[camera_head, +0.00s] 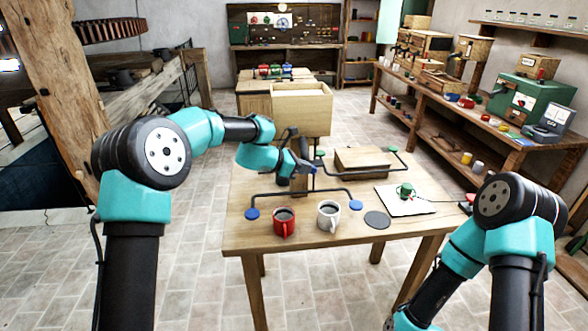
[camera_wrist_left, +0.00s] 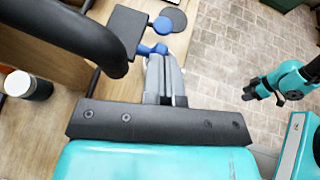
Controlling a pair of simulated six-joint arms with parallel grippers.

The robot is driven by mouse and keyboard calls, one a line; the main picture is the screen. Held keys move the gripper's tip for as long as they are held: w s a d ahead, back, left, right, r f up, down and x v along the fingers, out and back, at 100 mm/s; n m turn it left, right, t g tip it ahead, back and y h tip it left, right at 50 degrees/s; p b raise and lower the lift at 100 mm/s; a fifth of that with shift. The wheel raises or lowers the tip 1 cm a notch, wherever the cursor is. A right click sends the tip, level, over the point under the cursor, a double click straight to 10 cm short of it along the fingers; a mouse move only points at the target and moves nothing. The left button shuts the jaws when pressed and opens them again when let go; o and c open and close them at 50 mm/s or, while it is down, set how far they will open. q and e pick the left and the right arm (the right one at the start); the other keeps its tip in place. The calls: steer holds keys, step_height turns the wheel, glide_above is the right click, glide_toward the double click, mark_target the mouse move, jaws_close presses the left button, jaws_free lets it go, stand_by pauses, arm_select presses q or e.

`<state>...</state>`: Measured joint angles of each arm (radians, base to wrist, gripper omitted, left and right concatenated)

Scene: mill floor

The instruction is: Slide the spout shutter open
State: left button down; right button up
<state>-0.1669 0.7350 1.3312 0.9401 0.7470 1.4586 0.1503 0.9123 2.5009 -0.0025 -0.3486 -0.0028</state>
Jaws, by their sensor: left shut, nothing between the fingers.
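A pale wooden hopper box (camera_head: 302,105) stands at the table's back edge, with a wooden spout post (camera_head: 299,183) below it. My left gripper (camera_head: 308,168) is at the spout, its fingers shut and empty. A small blue knob (camera_head: 313,170) shows right at the fingertips. In the left wrist view the shut fingers (camera_wrist_left: 165,78) point at blue knobs (camera_wrist_left: 152,49) beside a dark flat plate (camera_wrist_left: 127,28). I cannot tell whether they touch. The shutter itself is mostly hidden behind my gripper in the head view. My right gripper (camera_wrist_left: 278,96) is small, away from the spout.
The table (camera_head: 330,235) holds a red mug (camera_head: 284,222), a white mug (camera_head: 329,215), a dark disc (camera_head: 377,220), a blue-ended rod (camera_head: 300,196), a wooden box (camera_head: 362,160) with green-ended rods, and a green cup (camera_head: 404,190) on a white sheet. A cluttered bench (camera_head: 470,120) stands right.

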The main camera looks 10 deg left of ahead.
arm_select(q)
steer(key=shift+w+d, duration=0.1)
steer(key=shift+d, duration=0.35)
steer(key=v, duration=1.4)
steer(key=shift+a, duration=0.25)
